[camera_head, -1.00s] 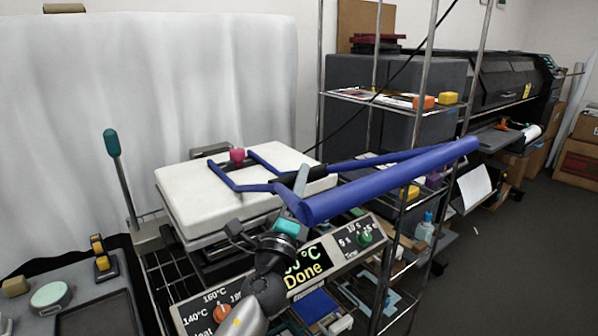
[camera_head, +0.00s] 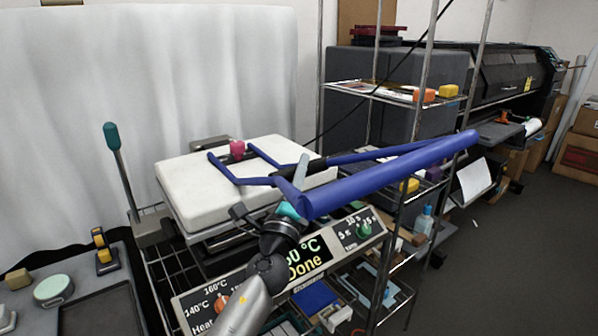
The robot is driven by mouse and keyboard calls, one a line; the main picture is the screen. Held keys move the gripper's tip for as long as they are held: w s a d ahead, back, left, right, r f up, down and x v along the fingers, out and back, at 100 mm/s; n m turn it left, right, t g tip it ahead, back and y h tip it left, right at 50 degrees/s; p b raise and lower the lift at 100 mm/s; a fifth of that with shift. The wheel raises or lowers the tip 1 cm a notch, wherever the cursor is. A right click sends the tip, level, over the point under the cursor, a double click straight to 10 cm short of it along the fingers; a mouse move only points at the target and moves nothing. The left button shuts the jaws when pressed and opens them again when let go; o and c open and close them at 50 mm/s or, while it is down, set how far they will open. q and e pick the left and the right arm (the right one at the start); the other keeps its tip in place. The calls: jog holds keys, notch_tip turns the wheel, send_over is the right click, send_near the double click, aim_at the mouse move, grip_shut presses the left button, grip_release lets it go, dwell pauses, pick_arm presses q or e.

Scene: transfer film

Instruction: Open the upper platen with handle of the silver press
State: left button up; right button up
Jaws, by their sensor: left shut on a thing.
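The press stands in the middle of the head view. Its pale upper platen (camera_head: 205,195) lies roughly level over the silver base. A blue frame handle (camera_head: 390,176) is fixed on top and its thick front bar reaches out to the right. The control panel (camera_head: 355,235) below shows "Done" and is partly hidden by my left arm. My left gripper (camera_head: 292,207) is at the left end of the front bar, shut on the handle; its fingertips are partly hidden there. My right gripper is not in view.
A wire shelf rack (camera_head: 372,97) with small boxes stands just right of the press. A lever with a teal knob (camera_head: 112,137) rises at the left. A grey tray bench (camera_head: 70,300) is at lower left. A large black printer (camera_head: 490,80) is behind, with open floor at right.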

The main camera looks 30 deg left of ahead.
pick_arm(q)
grip_shut()
dwell(0.7)
